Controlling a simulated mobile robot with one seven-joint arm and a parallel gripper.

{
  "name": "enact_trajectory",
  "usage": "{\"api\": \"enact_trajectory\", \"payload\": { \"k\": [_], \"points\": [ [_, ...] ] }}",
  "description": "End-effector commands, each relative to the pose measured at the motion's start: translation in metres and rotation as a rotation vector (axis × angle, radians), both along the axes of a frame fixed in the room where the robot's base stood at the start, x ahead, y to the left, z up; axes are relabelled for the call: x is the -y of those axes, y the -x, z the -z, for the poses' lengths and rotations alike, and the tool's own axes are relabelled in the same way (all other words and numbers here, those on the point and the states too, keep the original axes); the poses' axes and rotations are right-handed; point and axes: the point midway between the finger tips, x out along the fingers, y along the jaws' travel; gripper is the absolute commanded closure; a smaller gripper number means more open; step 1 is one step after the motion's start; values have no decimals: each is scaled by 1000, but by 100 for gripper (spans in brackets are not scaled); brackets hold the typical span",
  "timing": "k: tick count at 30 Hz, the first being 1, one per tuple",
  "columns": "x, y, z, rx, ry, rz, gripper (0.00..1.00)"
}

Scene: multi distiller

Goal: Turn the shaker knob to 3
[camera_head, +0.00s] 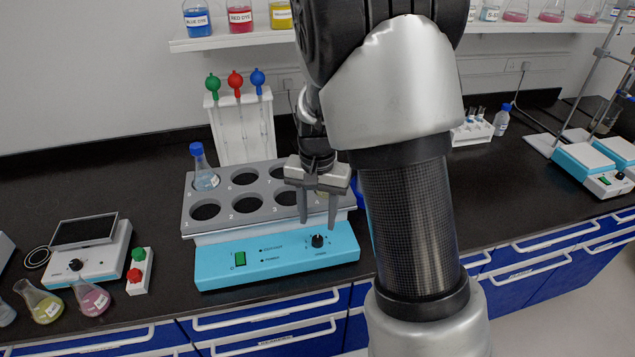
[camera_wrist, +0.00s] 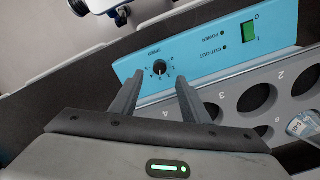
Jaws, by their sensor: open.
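The shaker (camera_head: 280,256) is a light blue box with a grey rack of numbered holes on top, standing on the black bench. Its black speed knob (camera_head: 317,240) is on the right of the front panel; it also shows in the wrist view (camera_wrist: 160,68), ringed by small marks. The digit it points to is too small to read. My gripper (camera_head: 319,220) is open and empty, pointing down just above the knob in the head view. In the wrist view its fingertips (camera_wrist: 158,82) lie on either side of the knob, apart from it.
A bottle with a blue cap (camera_head: 204,170) stands in the rack's back left hole. A green switch (camera_head: 240,258) is at the panel's left. A white pipette stand (camera_head: 240,130) is behind. Flasks (camera_head: 90,298) and a balance (camera_head: 90,250) stand at left.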

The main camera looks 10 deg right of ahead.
Motion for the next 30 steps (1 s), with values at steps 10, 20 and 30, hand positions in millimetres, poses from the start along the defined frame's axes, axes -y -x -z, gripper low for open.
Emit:
{"api": "enact_trajectory", "payload": {
  "k": [10,20,30],
  "points": [
    [0,-1,-82,4,-1,-1,58],
    [0,0,-110,1,1,-1,58],
    [0,0,-110,0,0,-1,58]
  ]
}}
